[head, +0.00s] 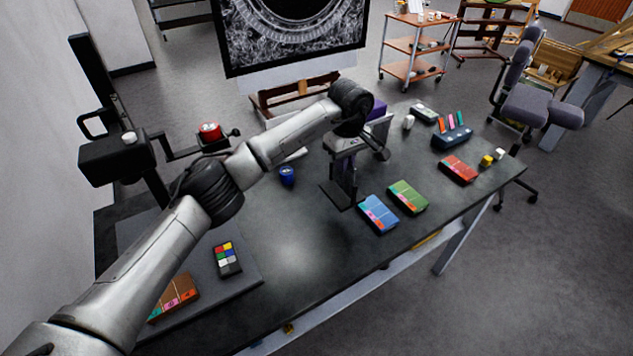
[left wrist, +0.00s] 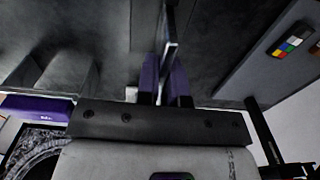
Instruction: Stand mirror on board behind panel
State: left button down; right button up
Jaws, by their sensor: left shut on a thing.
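My left gripper (head: 345,160) is shut on a thin dark plate, the mirror (head: 337,196), above the middle of the table. In the left wrist view the mirror (left wrist: 169,55) shows nearly edge-on between the purple fingers of the left gripper (left wrist: 166,82). A flat grey board (head: 248,283) lies at the table's left end, away from the mirror. On it are a small dark panel with coloured squares (head: 227,258), also in the left wrist view (left wrist: 291,41), and a brown box (head: 176,296). My left arm hides part of the board. My right gripper is not in view.
Blue (head: 378,213), green (head: 408,196) and red (head: 459,168) boxes lie along the table's right side. A blue jar (head: 287,176) stands near the back edge. A black stand (head: 115,158) rises behind the board. The table's front middle is clear.

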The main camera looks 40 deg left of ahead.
pick_arm(q)
jog(key=s+a+f+b, duration=0.1)
jog(key=a+f+b, duration=0.1)
jog(key=a+f, duration=0.8)
jog(key=shift+s, duration=0.35)
jog(key=shift+f, duration=0.1)
jog(key=c, duration=1.2)
grip_release()
jog(key=shift+f, duration=0.1)
jog(key=shift+c, duration=0.2)
